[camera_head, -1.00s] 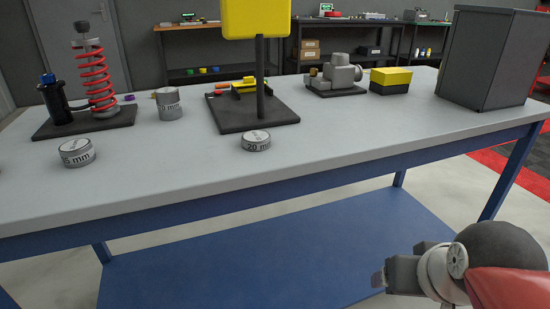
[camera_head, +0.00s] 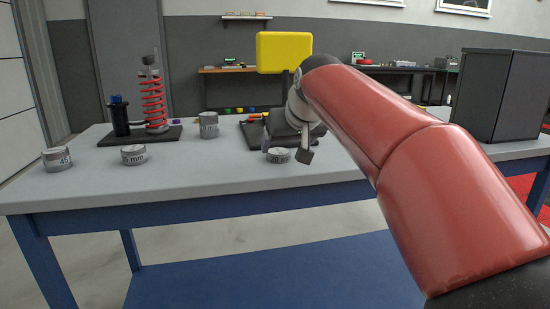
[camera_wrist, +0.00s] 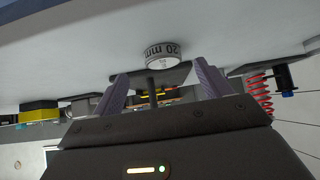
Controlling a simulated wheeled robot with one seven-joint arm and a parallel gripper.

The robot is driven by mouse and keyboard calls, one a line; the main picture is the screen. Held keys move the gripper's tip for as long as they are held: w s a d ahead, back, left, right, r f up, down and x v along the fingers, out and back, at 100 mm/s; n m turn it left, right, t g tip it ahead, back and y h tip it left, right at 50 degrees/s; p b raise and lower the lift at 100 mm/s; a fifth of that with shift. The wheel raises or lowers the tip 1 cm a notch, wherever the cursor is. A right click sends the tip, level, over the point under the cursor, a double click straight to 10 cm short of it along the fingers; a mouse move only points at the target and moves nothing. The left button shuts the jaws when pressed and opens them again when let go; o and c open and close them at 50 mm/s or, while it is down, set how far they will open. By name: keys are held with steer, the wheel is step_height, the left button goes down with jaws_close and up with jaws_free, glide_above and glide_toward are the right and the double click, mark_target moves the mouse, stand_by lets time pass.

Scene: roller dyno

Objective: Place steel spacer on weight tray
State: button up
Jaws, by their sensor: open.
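A short grey steel spacer marked 20 mm (camera_head: 279,156) lies on the front part of the workbench. It also shows in the wrist view (camera_wrist: 163,56), just beyond the gap between my fingertips. My gripper (camera_head: 286,148) is open and empty over this spacer, tilted down; its fingers also show in the wrist view (camera_wrist: 162,78). Other grey spacers stand to the left: one low (camera_head: 134,155), one at the far left (camera_head: 57,159) and a taller one (camera_head: 208,125) further back. I cannot pick out a weight tray for certain.
The workbench (camera_head: 220,178) carries a red coil spring stand (camera_head: 153,103) at the left and a dark cabinet (camera_head: 497,95) at the right. A yellow box on a post (camera_head: 284,52) rises from a black base behind my gripper. My red arm hides the bench's right middle.

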mark_target(279, 151)
steer(key=x, duration=0.5)
steer(key=shift+w+a+r, duration=0.25)
steer(key=shift+w+a, duration=0.05)
steer(key=shift+w, duration=0.05)
steer(key=c, duration=1.3)
steer(key=shift+r, duration=0.1)
